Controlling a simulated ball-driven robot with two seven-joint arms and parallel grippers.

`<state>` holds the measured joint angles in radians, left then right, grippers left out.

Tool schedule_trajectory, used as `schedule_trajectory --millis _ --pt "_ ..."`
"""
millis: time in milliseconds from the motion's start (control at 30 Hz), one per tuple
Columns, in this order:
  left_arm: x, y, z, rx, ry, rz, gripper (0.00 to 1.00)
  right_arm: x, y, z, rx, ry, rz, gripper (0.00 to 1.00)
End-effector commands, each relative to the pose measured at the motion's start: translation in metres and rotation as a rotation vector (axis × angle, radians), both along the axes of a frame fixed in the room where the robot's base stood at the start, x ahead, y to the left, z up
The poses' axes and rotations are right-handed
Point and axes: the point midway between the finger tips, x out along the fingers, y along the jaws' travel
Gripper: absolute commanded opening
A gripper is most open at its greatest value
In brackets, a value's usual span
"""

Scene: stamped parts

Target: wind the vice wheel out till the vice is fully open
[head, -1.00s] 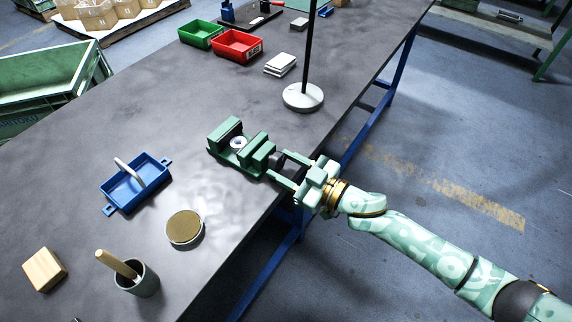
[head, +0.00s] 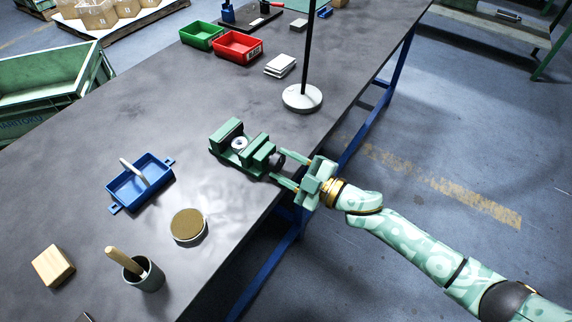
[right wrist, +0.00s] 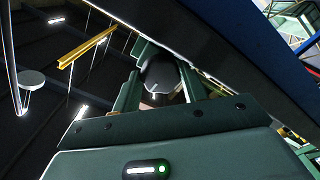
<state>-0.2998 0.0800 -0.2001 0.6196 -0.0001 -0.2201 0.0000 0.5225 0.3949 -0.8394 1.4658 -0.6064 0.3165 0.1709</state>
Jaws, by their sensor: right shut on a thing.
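The green vice (head: 229,131) sits at the right edge of the grey workbench, with a gap between its jaws. A pale round part (head: 239,143) shows in that gap. The dark vice wheel (head: 278,159) is on the vice's side facing my right arm. My right gripper (head: 284,168) reaches in from the right and is shut on the wheel, one finger on each side. In the right wrist view the black, rounded wheel (right wrist: 160,75) sits between the two green fingers (right wrist: 158,92). My left gripper is out of view.
A lamp base (head: 302,98) with a dark pole stands behind the vice. A blue tray (head: 128,200), a round brown-topped disc (head: 188,226), a cup (head: 148,276) and a wooden block (head: 53,265) lie to the left. Red (head: 238,46) and green (head: 203,36) bins stand farther back.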

Motion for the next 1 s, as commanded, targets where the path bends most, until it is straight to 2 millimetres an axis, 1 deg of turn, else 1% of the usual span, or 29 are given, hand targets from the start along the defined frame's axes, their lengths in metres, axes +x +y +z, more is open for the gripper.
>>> schedule_trajectory --millis 400,433,467,500,1000 --pt "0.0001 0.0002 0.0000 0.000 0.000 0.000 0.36 -0.0008 -0.0001 -0.0021 -0.006 -0.002 0.001 0.20" --pt "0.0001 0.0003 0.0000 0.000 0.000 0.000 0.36 -0.0009 -0.0002 -0.0021 -0.006 -0.002 0.001 0.51" --pt "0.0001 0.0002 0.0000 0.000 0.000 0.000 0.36 -0.0009 -0.0002 -0.0021 -0.006 -0.002 0.001 0.60" --pt "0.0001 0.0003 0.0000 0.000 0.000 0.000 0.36 -0.0008 -0.0001 -0.0021 -0.006 -0.002 0.001 0.65" --pt "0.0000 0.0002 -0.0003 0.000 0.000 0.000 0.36 -0.0025 0.0005 -0.0049 -0.008 0.002 0.002 0.65"
